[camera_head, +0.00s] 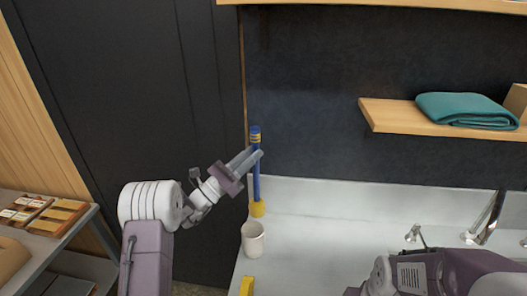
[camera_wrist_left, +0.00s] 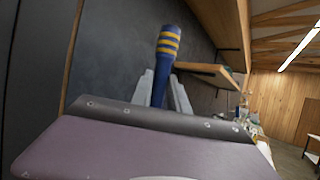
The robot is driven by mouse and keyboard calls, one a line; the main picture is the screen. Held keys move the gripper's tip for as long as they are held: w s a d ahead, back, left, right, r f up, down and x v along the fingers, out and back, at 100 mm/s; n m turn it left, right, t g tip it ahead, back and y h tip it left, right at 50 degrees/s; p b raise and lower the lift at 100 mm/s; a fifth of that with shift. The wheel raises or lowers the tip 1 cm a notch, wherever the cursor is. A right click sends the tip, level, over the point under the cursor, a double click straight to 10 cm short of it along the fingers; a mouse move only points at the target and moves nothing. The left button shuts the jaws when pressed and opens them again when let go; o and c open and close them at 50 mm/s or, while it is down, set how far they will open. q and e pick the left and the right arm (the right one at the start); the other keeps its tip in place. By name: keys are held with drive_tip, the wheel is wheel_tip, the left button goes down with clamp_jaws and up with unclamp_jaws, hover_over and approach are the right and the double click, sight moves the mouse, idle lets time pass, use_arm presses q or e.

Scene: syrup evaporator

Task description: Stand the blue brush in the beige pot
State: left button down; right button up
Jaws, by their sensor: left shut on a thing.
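The blue brush (camera_head: 256,185) has a blue handle with yellow bands at its top and a yellow lower end. My left gripper (camera_head: 256,155) is shut on the handle near the top, and the brush hangs about upright. The handle's banded top also shows in the left wrist view (camera_wrist_left: 167,48), rising between the fingers. The beige pot (camera_head: 253,240) stands on the light counter near its left edge. In the head view the brush's yellow end is just above the pot's rim, apart from it; I cannot tell its exact depth. My right gripper is out of view.
A yellow object (camera_head: 247,285) lies at the counter's left edge. A wooden shelf (camera_head: 385,115) holds a folded teal cloth (camera_head: 465,108). A grey rack (camera_head: 75,235) with small boxes is at far left.

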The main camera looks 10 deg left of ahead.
use_arm(q)
wheel_tip(320, 180, down, 15)
drive_tip(key=s+a+b, duration=0.1)
drive_tip(key=s+b, duration=0.1)
drive_tip(key=b, duration=1)
drive_tip(key=shift+a+r, duration=0.2)
drive_tip(key=shift+a, duration=0.2)
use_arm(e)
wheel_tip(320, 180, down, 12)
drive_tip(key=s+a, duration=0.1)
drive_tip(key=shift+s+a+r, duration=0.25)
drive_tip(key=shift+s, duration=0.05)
use_arm(q)
drive_tip(key=shift+w, duration=0.1)
